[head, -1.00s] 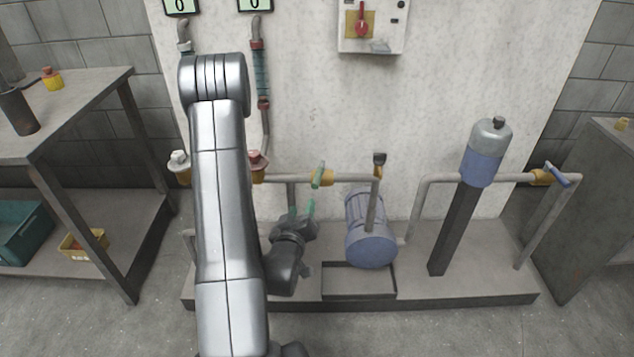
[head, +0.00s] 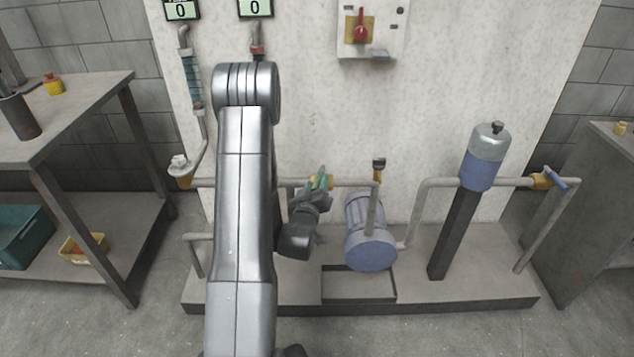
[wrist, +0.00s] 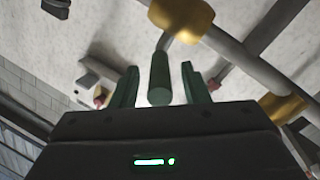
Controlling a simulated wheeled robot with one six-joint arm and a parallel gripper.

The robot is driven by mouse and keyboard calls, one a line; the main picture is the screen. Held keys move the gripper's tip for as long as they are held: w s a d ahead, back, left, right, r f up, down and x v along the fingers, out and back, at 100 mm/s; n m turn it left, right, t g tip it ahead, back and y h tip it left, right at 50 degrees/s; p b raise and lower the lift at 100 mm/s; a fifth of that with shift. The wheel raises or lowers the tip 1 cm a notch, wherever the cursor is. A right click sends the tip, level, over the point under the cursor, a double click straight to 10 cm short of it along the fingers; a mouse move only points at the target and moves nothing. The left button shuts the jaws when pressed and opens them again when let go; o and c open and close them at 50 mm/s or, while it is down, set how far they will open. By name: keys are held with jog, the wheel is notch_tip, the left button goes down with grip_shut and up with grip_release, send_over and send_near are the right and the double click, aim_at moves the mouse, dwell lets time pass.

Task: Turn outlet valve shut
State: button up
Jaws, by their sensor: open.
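A green lever handle (head: 322,174) on a yellow valve body (head: 330,183) sits on the horizontal pipe in front of the white wall panel. No label shows which valve is the outlet valve. My gripper (head: 315,189) is at this valve in the head view, with its fingers partly overlapping the handle. In the wrist view the green handle (wrist: 159,80) lies between the two open green fingers of my gripper (wrist: 160,88), with a visible gap on each side. The yellow valve body (wrist: 182,17) is just beyond the fingertips.
A blue-handled valve (head: 556,181) is at the far right of the pipework and a white-handled valve (head: 180,163) at the left. A blue pump (head: 371,245) stands close right of my gripper. A red switch (head: 361,34) is on the panel.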

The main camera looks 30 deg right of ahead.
jog(key=shift+w+d, duration=0.45)
jog(key=shift+w, duration=0.15)
grip_shut()
